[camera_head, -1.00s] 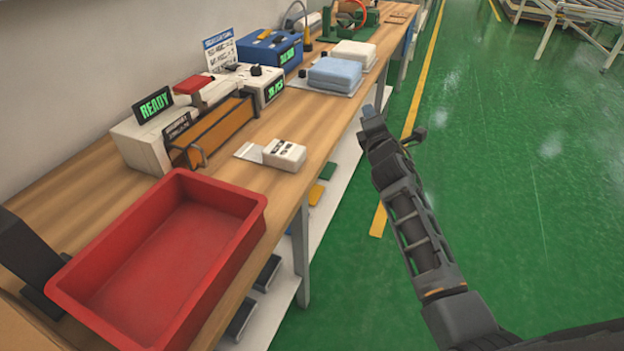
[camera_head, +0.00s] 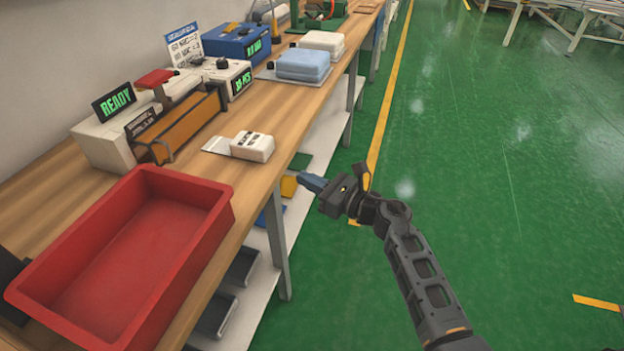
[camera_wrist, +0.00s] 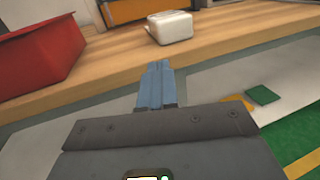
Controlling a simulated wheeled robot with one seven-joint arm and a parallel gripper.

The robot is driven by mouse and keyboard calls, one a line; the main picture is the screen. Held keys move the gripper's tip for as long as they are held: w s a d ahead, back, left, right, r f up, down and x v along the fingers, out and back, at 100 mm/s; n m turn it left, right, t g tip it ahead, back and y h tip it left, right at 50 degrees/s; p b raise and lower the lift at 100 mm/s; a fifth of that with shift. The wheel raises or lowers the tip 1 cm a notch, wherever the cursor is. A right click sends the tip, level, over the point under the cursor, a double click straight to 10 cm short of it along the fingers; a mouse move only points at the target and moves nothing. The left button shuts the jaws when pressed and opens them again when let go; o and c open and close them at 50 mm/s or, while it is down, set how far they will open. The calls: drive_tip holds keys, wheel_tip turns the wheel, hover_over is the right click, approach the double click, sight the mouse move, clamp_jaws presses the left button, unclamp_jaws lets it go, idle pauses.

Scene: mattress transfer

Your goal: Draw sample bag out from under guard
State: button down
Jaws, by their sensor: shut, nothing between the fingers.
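The sealer (camera_head: 97,148) with a green READY sign stands at the back of the bench. Along its front runs an orange-brown bar (camera_head: 182,128), which may be the guard. In front of it a small white labelled pack (camera_head: 252,147) lies on the bench, with a flat pale sheet (camera_head: 216,145) at its left end. I cannot tell for sure which of these is the sample bag. My gripper (camera_head: 311,182) is shut and empty, off the bench's front edge and right of the pack. In the wrist view its blue fingers (camera_wrist: 155,86) point toward the white pack (camera_wrist: 170,27).
A red tray (camera_head: 215,215) stands at the bench's near left. Folded blue (camera_head: 302,64) and white cloth-like stacks (camera_head: 322,40) lie farther along. A lower shelf (camera_head: 262,285) holds dark trays.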

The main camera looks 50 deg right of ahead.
sight(265, 160)
drive_tip(key=w, duration=1)
drive_tip(key=shift+w+a+p, duration=0.15)
drive_tip(key=shift+a+p, duration=0.15)
drive_tip(key=shift+a, duration=0.05)
drive_tip(key=shift+w+a+b, duration=0.1)
drive_tip(key=shift+w+b, duration=0.55)
drive_tip(key=shift+w, duration=0.4)
drive_tip(key=shift+s, duration=0.15)
